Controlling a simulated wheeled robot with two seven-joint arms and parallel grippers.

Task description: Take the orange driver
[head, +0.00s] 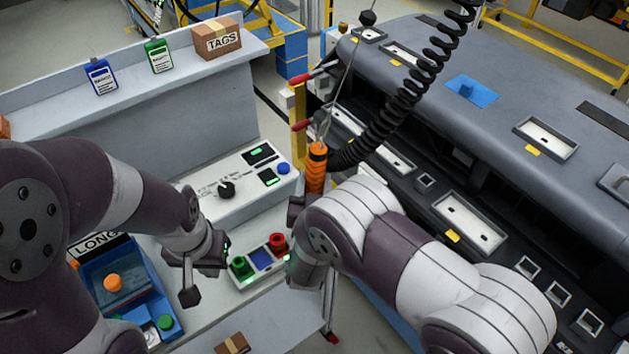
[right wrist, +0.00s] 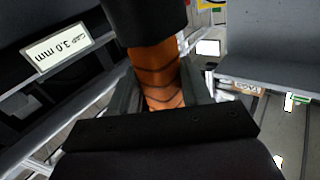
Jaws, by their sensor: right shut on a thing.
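The orange driver (head: 316,170) hangs upright at the centre of the head view, with a black coiled hose and a thin cable running up from it. My right gripper (head: 300,208) is at its lower part, mostly hidden behind my right arm. In the right wrist view the driver's orange ribbed body (right wrist: 158,78) stands between the two fingers of my right gripper (right wrist: 165,92), which is shut on it. My left gripper (head: 186,278) is over the bench at the left, apart from the driver; its finger gap does not show clearly.
The large grey dashboard (head: 480,75) fills the right side. A blue bin (head: 100,262) is at the left. A TAGS box (head: 217,40) stands on the shelf.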

